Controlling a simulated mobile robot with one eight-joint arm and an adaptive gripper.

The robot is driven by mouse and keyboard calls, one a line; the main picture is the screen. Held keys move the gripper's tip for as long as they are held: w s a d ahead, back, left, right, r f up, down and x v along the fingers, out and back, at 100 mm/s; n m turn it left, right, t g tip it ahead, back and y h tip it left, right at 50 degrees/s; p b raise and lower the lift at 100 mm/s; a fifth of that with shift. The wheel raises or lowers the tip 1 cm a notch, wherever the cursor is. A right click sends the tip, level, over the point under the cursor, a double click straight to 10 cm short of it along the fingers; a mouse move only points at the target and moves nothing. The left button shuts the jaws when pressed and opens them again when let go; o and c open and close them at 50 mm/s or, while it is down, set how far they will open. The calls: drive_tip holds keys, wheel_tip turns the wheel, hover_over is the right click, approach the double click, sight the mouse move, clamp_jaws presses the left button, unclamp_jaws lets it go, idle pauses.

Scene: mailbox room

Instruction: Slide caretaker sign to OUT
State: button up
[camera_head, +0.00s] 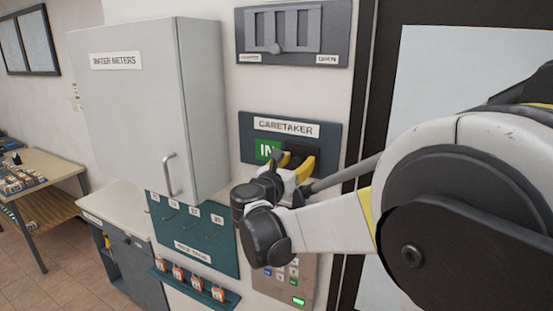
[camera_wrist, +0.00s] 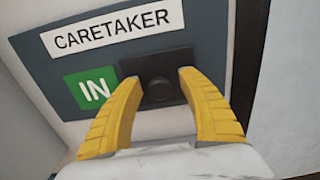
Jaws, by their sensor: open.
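The caretaker sign (camera_head: 245,136) is a dark blue-grey wall plate with a white CARETAKER label. It also fills much of the wrist view (camera_wrist: 57,63). A green IN panel (camera_wrist: 92,90) shows at its left, and it also shows in the head view (camera_head: 266,149). A dark slider with a round knob (camera_wrist: 159,90) sits right of IN. My gripper (camera_wrist: 160,92) has yellow fingers, open, one on each side of the knob in the wrist view. I cannot tell whether they touch it. In the head view my gripper (camera_head: 296,165) hides the plate's lower middle. No OUT word is visible.
A grey WATER METERS cabinet (camera_head: 145,110) juts out at the left. A vent panel with a slider (camera_head: 290,30) is above the sign. A teal key board (camera_head: 195,227) and a keypad (camera_head: 290,285) are below. A dark door frame (camera_head: 375,80) stands at the right.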

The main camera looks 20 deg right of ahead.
sight(267, 149)
drive_tip(key=shift+w, duration=0.1)
clamp_jaws()
drive_tip(key=w+a+b, duration=0.1)
drive_tip(key=w+a, duration=0.1)
drive_tip(key=w, duration=0.1)
drive_tip(key=w+a+b, duration=0.1)
drive_tip(key=w+a, duration=0.1)
drive_tip(key=w, duration=0.1)
drive_tip(key=w+a, duration=0.2)
drive_tip(key=w, duration=0.1)
drive_tip(key=shift+a+b, duration=0.4)
drive_tip(key=shift+c, duration=1.2)
unclamp_jaws()
drive_tip(key=shift+o, duration=1.2)
drive_tip(key=shift+a, duration=0.3)
drive_tip(key=shift+d, duration=0.15)
